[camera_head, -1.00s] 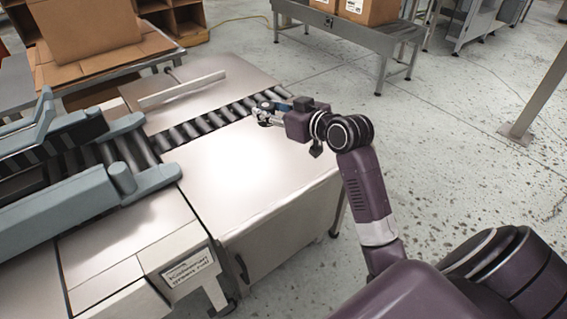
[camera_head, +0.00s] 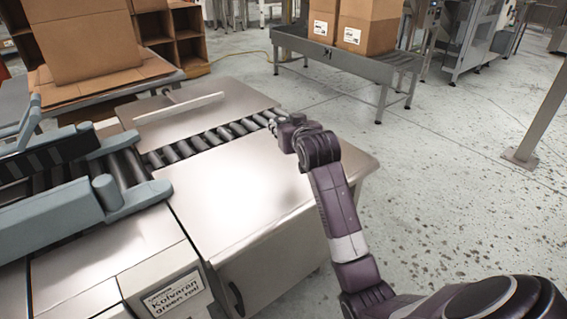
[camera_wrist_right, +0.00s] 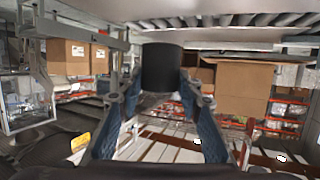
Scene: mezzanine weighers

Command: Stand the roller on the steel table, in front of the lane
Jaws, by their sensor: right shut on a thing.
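The roller (camera_wrist_right: 161,68), a short dark cylinder, is between the two blue-padded fingers of my right gripper (camera_wrist_right: 160,95) in the right wrist view. The gripper is shut on it. In the head view, my right gripper (camera_head: 275,122) is at the right end of the lane (camera_head: 205,139), a row of dark rollers set across the steel table (camera_head: 235,190). The roller is hidden there behind the gripper and wrist, so I cannot tell whether it touches the table. My left gripper is not in view.
The table top in front of the lane is bare. A low metal fence (camera_head: 180,108) stands behind the lane. A grey-blue guarded conveyor (camera_head: 60,200) joins at the left. Cartons (camera_head: 368,28) sit on a bench at the back. Open floor lies to the right.

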